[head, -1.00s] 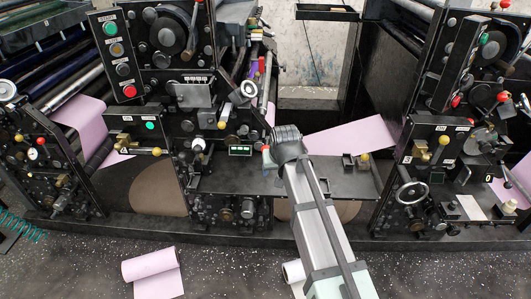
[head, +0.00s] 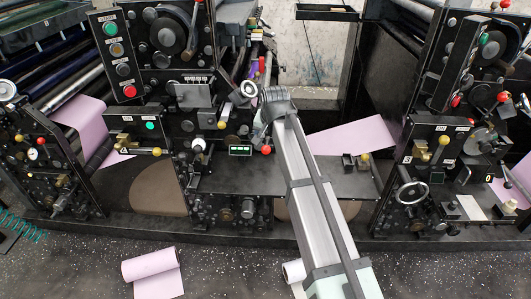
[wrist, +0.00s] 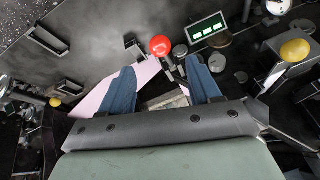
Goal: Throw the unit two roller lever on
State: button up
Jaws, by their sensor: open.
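My gripper (wrist: 161,66) is open and empty in the wrist view, its two blue fingers spread apart. A red ball knob (wrist: 160,45) on a short lever lies just beyond the gap between the fingertips. In the head view this red knob (head: 266,150) is beside a green-lit display (head: 240,150), just below my wrist; the fingers are largely hidden there. A yellow-knobbed lever (head: 221,124) stands up and left of it, and its likely match shows at the right of the wrist view (wrist: 295,50). No legible label tells me which lever is the unit two roller lever.
A dark shelf (head: 330,181) stretches below my arm. Another yellow-knobbed lever (head: 156,151) is at left, and one (head: 443,140) is on the right panel. A handwheel (head: 411,193) and pink web (head: 345,138) are at right. A pink roll (head: 149,265) lies on the floor.

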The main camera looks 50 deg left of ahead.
aim_at(266, 149)
jog(key=x, duration=1.2)
grip_shut()
dwell(0.4)
